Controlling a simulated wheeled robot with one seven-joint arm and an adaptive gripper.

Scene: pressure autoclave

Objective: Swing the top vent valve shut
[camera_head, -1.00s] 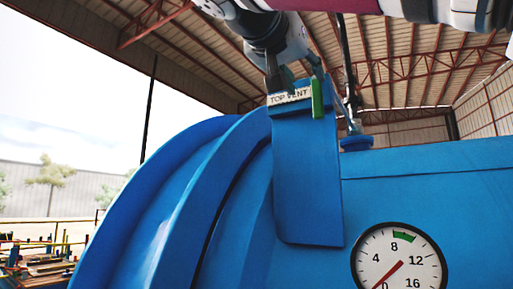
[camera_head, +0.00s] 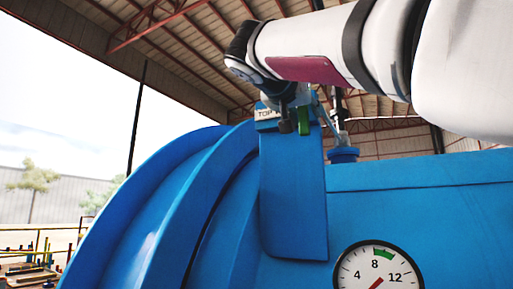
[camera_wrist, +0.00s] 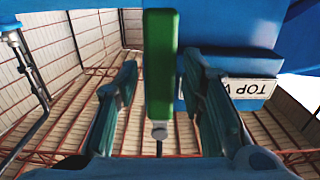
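The top vent valve's green handle (camera_head: 304,121) hangs upright beside the "TOP VENT" label (camera_head: 266,113) on the blue vessel. In the wrist view the handle (camera_wrist: 160,70) stands between the two fingers of my gripper (camera_wrist: 160,64), with a visible gap on each side. My gripper (camera_head: 294,116) is open and looks apart from the handle. In the head view, my gripper and wrist hide part of the label and the handle's upper end. In the wrist view the label (camera_wrist: 243,88) shows upside down beside the right finger.
The big blue vessel (camera_head: 225,200) fills the lower middle. A pressure gauge (camera_head: 378,270) is on its side, partly cut off by the frame. A blue flanged fitting (camera_head: 342,155) with a linkage above it stands right of the handle. Open air lies to the left.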

